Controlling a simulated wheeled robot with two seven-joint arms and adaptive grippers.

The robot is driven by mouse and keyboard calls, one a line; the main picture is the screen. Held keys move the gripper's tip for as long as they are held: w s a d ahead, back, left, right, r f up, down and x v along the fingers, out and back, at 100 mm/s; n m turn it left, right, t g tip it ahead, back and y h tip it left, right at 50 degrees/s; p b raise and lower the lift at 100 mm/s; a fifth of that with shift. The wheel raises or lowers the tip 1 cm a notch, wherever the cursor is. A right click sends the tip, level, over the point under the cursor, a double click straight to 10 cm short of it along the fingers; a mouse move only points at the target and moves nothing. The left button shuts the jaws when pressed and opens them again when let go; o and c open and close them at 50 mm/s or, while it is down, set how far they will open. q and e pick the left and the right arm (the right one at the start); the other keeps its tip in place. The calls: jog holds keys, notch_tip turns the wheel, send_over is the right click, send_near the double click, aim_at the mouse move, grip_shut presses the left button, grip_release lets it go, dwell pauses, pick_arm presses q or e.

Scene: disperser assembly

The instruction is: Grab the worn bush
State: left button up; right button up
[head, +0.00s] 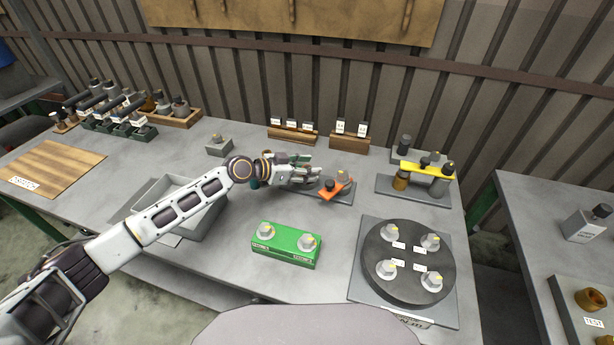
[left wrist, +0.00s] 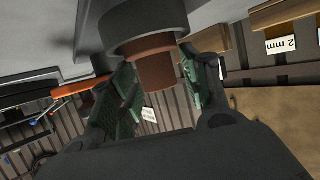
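A brown bush (left wrist: 157,68), probably the worn one, shows in the left wrist view at the end of a dark grey round part (left wrist: 145,30). The fingers of my left gripper (left wrist: 160,85) have green pads and stand apart, one on each side of the bush. I cannot tell whether either pad touches it. In the head view my left gripper (head: 298,172) reaches right, over a grey plate next to an orange part (head: 335,188). The bush between the fingers is hidden there. My right gripper is not in view.
A green block (head: 285,245) with two grey knobs stands in front of the gripper. A dark round turntable (head: 408,262) is at right front. A stand with a yellow bar (head: 428,171) stands further right. A grey tray (head: 205,225) lies under my left arm.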

aim_at(307, 167)
pick_arm(q)
grip_shut()
jog(key=shift+r, duration=0.45)
notch_tip(307, 167, up, 8)
jog(key=shift+r, duration=0.55)
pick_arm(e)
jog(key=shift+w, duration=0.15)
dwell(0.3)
